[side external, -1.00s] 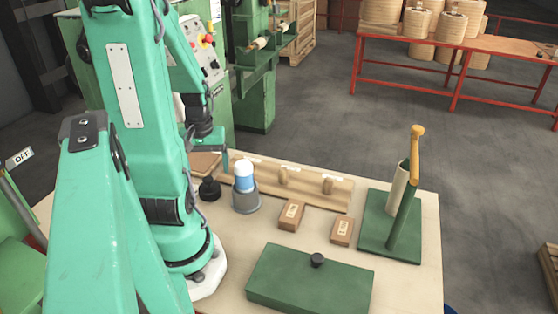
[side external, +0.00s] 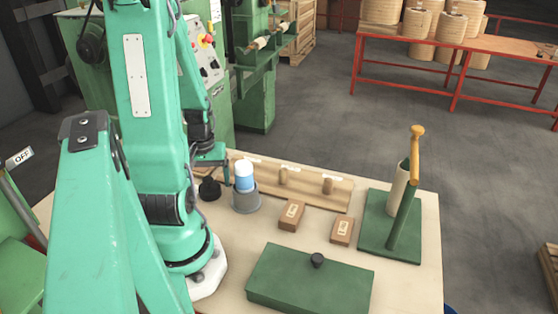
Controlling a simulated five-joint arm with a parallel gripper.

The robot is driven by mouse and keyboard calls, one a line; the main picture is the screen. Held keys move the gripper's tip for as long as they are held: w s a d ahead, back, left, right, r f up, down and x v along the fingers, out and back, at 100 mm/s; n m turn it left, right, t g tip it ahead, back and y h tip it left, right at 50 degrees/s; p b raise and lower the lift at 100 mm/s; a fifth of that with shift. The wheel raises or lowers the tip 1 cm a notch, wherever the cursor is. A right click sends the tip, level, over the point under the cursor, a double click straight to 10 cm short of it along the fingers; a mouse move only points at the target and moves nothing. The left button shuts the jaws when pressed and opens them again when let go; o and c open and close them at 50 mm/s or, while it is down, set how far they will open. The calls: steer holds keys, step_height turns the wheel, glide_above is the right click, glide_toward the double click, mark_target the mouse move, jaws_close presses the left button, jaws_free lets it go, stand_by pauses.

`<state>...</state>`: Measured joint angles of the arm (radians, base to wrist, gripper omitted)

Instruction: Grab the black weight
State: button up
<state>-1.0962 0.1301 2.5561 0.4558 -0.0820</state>
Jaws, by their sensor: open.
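The black weight (side external: 209,188) is a small dark piece with a knob. It stands on the table at the left, just right of my arm's base. My gripper (side external: 211,166) is above it, pointing down, and looks open with nothing visible between its fingers. One teal finger shows on the right side, between the weight and the cup. The other finger is partly hidden by my arm, and I cannot tell exactly how far the fingertips are from the weight.
A grey cup with a blue and white cylinder (side external: 244,177) stands close on the right. Behind is a wooden peg board (side external: 310,190). Two wooden blocks (side external: 291,214), a green lidded box (side external: 308,283) and a green stand (side external: 378,235) occupy the table's middle and right.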

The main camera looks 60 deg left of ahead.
mark_target(208, 177)
steer(key=shift+f, duration=0.95)
steer(key=c, duration=1.6)
steer(key=shift+a+r, duration=0.1)
steer(key=shift+r, duration=0.05)
steer(key=shift+r, duration=4.9)
